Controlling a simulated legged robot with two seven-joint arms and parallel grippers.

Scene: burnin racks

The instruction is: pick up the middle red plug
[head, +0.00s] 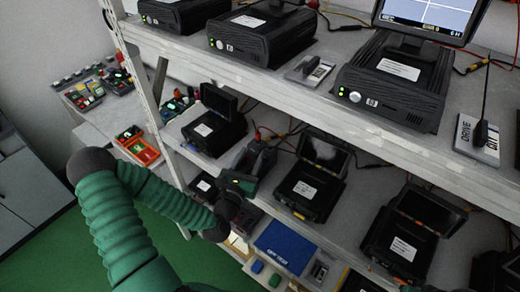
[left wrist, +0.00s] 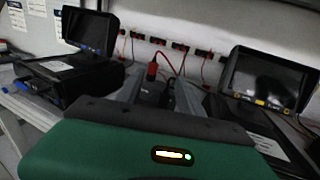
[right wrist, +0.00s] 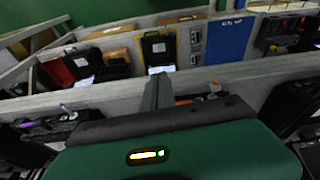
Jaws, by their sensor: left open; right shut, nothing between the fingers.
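In the left wrist view a red plug (left wrist: 152,71) with a red cable stands beyond my left gripper (left wrist: 160,84), appearing between its two parted grey fingers. The fingers do not visibly touch it. A dark object behind the fingers is unclear. In the right wrist view my right gripper (right wrist: 157,92) is shut and empty, above a shelf edge.
Black units with raised screens stand left (left wrist: 90,33) and right (left wrist: 268,80) of my left gripper. Sockets with red cables line the back wall. The upper shelf (head: 240,68) runs above. A blue box (head: 285,246) lies below.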

